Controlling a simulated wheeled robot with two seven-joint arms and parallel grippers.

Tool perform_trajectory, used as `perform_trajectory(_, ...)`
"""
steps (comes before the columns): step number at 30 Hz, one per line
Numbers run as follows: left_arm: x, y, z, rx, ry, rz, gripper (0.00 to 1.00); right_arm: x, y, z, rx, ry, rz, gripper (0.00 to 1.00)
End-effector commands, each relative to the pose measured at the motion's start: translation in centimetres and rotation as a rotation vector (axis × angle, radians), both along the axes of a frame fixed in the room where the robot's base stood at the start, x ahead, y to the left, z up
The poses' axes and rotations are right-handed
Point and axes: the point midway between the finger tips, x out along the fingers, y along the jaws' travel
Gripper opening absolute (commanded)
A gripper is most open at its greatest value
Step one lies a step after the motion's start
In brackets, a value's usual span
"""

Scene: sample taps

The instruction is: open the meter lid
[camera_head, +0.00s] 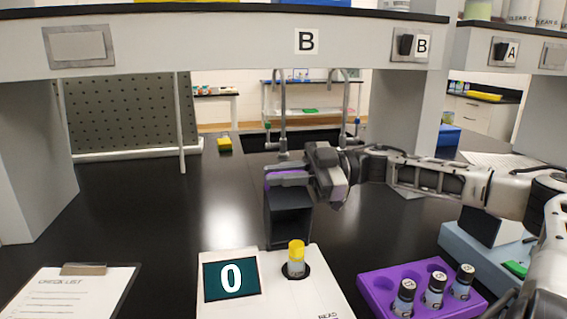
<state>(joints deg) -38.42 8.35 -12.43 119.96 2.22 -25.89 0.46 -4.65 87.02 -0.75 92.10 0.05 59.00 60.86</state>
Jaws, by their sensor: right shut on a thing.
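The white meter (230,260) stands at the bottom middle, its dark screen (232,279) reading 0. A vial with a yellow cap (296,250) stands upright in the meter's round well. The dark meter lid (288,222) stands raised behind the well, which is uncovered. My right gripper (287,178) reaches in from the right and is shut on the upper edge of the lid. The gripper body hides part of the lid's top right. My left gripper is not in view.
A purple rack (375,290) with several vials stands at the right, near a blue-grey box (485,255). A clipboard (75,292) lies at the lower left. A sink with taps (283,110) is behind. A shelf labelled B crosses above.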

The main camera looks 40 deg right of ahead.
Motion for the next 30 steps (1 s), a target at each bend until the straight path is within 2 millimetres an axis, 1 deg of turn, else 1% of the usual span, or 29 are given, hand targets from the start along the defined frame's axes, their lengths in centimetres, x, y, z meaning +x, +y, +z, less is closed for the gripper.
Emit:
perform_trajectory(16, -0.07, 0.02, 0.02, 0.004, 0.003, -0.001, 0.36, 0.11, 0.07, 0.08, -0.016, -0.029, -0.005, 0.00)
perform_trajectory(17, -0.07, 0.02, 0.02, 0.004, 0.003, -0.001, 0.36, 0.11, 0.07, 0.09, -0.016, -0.029, -0.005, 0.19)
perform_trajectory(18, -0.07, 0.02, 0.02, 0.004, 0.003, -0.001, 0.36, 0.09, 0.07, 0.10, -0.016, -0.029, -0.005, 0.30)
perform_trajectory(26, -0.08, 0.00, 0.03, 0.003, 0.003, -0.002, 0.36, 0.04, 0.16, 0.09, -0.014, -0.027, -0.002, 0.31)
perform_trajectory(30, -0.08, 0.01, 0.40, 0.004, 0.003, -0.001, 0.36, -0.03, 0.01, 0.18, -0.015, -0.025, -0.001, 0.31)
